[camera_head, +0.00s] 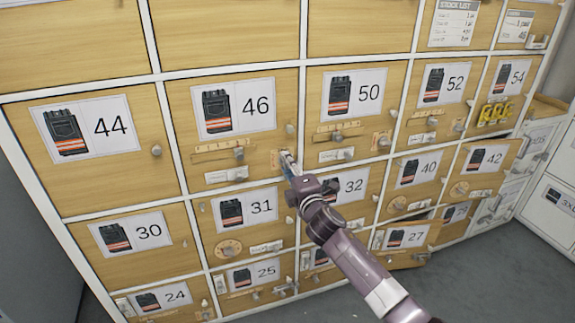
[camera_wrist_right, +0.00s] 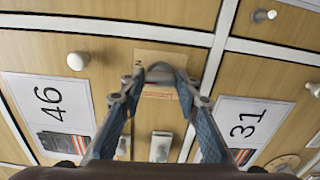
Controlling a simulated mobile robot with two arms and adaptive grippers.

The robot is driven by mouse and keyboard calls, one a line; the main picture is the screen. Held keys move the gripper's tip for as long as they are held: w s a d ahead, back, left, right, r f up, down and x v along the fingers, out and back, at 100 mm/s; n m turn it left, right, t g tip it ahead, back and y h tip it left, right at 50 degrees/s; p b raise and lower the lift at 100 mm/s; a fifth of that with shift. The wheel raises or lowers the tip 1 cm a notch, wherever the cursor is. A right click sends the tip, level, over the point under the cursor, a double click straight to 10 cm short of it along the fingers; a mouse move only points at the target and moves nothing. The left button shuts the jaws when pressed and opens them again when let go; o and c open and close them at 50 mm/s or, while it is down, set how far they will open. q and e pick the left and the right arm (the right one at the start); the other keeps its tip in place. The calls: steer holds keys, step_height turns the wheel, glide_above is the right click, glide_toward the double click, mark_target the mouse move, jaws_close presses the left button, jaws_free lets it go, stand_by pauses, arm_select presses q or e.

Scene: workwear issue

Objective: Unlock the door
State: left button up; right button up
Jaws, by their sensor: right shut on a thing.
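The wooden locker door marked 46 (camera_head: 283,112) is in the middle of the head view and looks closed and flush. A small beige plate (camera_head: 275,160) sits near its lower right edge, with a grey knob-like piece on it. My right gripper (camera_head: 288,163) reaches up to this piece from the lower right. In the right wrist view, my right gripper (camera_wrist_right: 160,80) has its two blue-grey fingers shut on the grey knob (camera_wrist_right: 158,70) in front of the beige plate (camera_wrist_right: 172,57). The fingers partly hide the knob. My left gripper is not in view.
Door 46 also carries a slide bolt (camera_head: 238,154) and a lower latch (camera_head: 240,174). Neighbouring doors 44 (camera_head: 150,120), 50 (camera_head: 395,80) and 31 (camera_head: 205,215) have knobs and latches that stick out. Door 27 (camera_head: 432,235) stands ajar at the lower right. Grey floor (camera_head: 470,280) is clear there.

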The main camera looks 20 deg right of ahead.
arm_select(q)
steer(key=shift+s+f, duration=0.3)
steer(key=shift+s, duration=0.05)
arm_select(e)
steer(key=shift+m, duration=0.4)
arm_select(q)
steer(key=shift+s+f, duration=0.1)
arm_select(e)
steer(key=o, duration=1.2)
steer(key=shift+c, duration=0.2)
steer(key=s, duration=1.2)
steer(key=shift+d, duration=0.25)
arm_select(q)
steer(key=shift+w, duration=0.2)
